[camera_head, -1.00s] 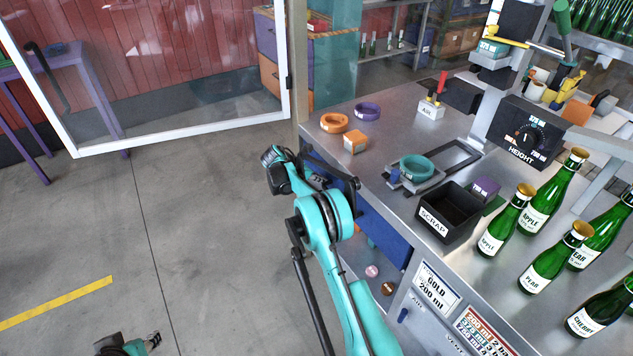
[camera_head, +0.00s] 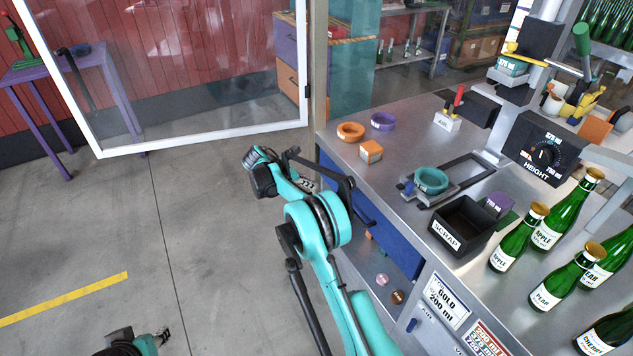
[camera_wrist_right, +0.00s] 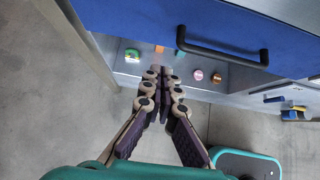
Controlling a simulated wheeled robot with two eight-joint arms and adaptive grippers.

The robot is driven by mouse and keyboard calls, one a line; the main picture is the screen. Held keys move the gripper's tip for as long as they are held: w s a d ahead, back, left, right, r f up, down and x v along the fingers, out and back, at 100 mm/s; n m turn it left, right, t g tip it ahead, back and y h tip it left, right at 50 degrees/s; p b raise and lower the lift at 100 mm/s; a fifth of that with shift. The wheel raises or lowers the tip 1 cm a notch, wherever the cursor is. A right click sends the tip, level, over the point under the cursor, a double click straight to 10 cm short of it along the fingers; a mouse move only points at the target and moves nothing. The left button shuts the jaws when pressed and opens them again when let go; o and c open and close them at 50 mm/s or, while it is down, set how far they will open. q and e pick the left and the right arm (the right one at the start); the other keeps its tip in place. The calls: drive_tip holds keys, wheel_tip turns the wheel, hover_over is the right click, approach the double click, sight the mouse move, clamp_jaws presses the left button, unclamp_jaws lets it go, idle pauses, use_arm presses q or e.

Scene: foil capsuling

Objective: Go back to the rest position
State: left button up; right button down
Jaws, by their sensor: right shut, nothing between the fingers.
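My right arm, teal and black, rises from the bottom of the head view and bends left beside the bench. My right gripper (camera_head: 305,184) is partly hidden behind its own links there. In the right wrist view its dark fingers (camera_wrist_right: 159,88) are together and empty, in front of the blue panel with a black handle (camera_wrist_right: 222,52). A small part of my left arm shows at the bottom left of the head view, with its gripper (camera_head: 163,334) over the floor; its jaw opening is too small to tell.
The metal bench (camera_head: 400,145) carries a black scrap box (camera_head: 462,232), an orange ring (camera_head: 350,131), a teal ring (camera_head: 431,181) and several green bottles (camera_head: 517,240). A white-framed glass panel (camera_head: 205,140) stands at the back left. The floor (camera_head: 210,270) left of my right arm is clear.

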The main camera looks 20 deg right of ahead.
drive_tip(key=s+a+r+m+t+y, duration=0.2)
drive_tip(key=s+a+r+m, duration=0.2)
drive_tip(key=s+r, duration=0.45)
drive_tip(key=s+a+r+m+t+y, duration=0.1)
drive_tip(key=s+a+r+m+y, duration=0.3)
drive_tip(key=s+r, duration=0.45)
drive_tip(key=s+a+f+m+t+y, duration=0.1)
drive_tip(key=s+a+m, duration=0.1)
drive_tip(key=s, duration=0.5)
drive_tip(key=s+a+f+m+t+y, duration=0.1)
drive_tip(key=s+a+f+m, duration=0.1)
drive_tip(key=s+m, duration=0.3)
drive_tip(key=s+a+f+m+t+y, duration=0.1)
drive_tip(key=s+a+m, duration=0.2)
drive_tip(key=s, duration=0.7)
drive_tip(key=shift+s+a+f+m+t, duration=0.2)
drive_tip(key=shift+f+m+t, duration=0.1)
drive_tip(key=shift+m, duration=0.1)
